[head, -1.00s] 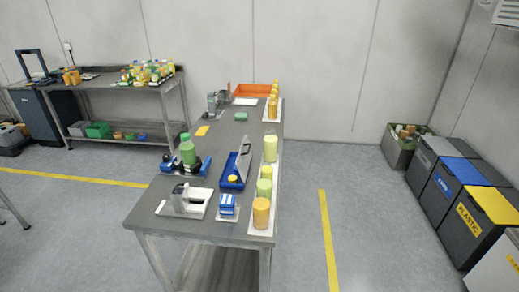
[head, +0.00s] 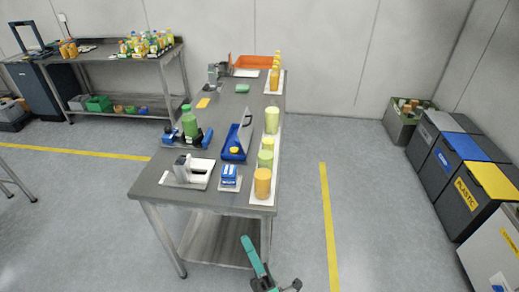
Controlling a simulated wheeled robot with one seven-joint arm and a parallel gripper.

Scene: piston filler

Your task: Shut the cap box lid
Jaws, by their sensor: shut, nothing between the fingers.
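The cap box (head: 228,154) is a small blue open box on the steel table, in the middle of its near half. Its grey lid (head: 245,137) stands up, tilted, along the box's right side, so the box is open. A yellow cap (head: 234,150) shows at the box's near end.
A green bottle (head: 190,122) stands in a blue-and-black holder left of the box. A white-grey device (head: 188,168) and a blue-and-white pack (head: 229,175) lie nearer. Yellow and orange jars (head: 263,182) line the right edge. Floor right of the table is clear.

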